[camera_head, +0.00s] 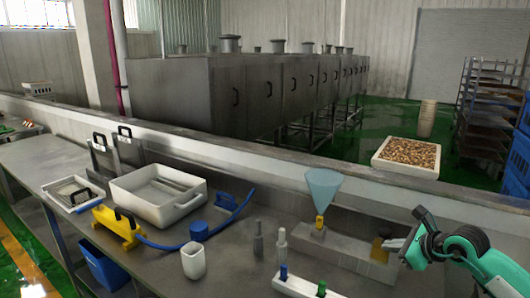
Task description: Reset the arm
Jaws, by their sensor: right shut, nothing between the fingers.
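My right arm, green and black, comes in from the right edge. Its gripper (392,244) is shut and empty, above the right part of the metal bench (225,270). Its tip is beside a small yellow piece (379,250) at the end of a grey block (345,248); I cannot tell whether they touch. My left arm and gripper are not in view.
A clear funnel (323,185) stands left of the gripper. A white rack (300,285) with blue and green pieces, a white cup (193,260), a white basin (158,194) and a yellow tool (116,228) are on the bench. A low wall (270,162) runs behind.

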